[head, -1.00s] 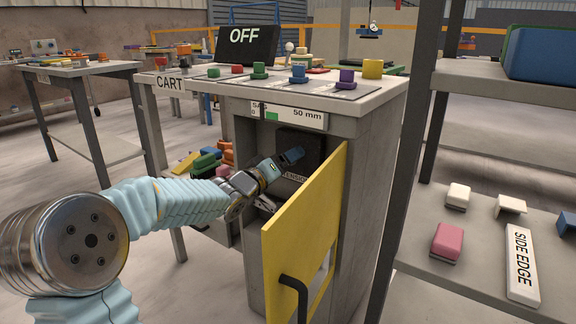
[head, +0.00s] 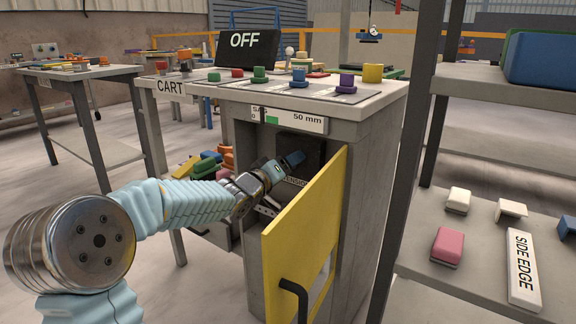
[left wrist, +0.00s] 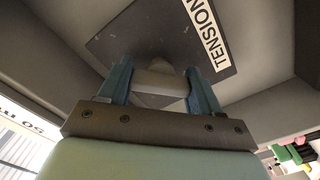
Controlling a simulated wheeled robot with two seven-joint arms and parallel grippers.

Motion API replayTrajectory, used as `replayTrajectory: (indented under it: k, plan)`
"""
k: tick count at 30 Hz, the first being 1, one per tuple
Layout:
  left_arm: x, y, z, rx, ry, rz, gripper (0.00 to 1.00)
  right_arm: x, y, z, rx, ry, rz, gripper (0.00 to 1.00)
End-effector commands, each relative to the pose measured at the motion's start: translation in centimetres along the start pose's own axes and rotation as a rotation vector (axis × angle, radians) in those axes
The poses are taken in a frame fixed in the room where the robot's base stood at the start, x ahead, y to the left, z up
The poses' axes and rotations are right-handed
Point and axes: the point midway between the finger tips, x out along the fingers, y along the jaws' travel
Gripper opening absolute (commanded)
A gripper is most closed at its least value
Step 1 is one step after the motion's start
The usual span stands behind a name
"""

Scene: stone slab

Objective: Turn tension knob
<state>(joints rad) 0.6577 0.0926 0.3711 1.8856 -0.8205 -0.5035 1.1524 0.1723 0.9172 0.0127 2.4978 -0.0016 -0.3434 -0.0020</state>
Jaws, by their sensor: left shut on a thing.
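The tension knob (left wrist: 160,82) is a pale grey piece on a dark square plate (left wrist: 125,40) marked TENSION, inside the open cabinet. In the left wrist view my left gripper (left wrist: 160,88) has one blue finger on each side of the knob and is shut on it. In the head view my left gripper (head: 290,160) reaches into the cabinet to the dark plate (head: 312,150) and hides the knob. My right gripper is in neither view.
The yellow cabinet door (head: 300,240) stands open, close to the right of my left arm. The cabinet top (head: 385,92) holds several coloured knobs and a black OFF display (head: 247,47). A shelf rack (head: 470,270) stands at right.

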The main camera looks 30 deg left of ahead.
Motion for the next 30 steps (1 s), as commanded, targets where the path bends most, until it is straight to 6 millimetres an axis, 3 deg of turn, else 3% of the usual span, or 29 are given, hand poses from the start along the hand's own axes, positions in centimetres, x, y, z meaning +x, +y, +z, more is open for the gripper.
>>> replayTrajectory:
  k: [11,21,30]
  plan:
    - [0.0,0.4,-0.5,-0.178,-0.001,-0.003,0.33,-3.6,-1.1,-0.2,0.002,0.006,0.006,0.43]
    - [0.0,0.3,-0.5,-0.492,0.0,-0.004,0.33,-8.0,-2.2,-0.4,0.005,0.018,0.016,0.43]
    - [0.0,0.2,-0.4,-0.777,0.002,-0.003,0.33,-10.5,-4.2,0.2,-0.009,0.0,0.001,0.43]
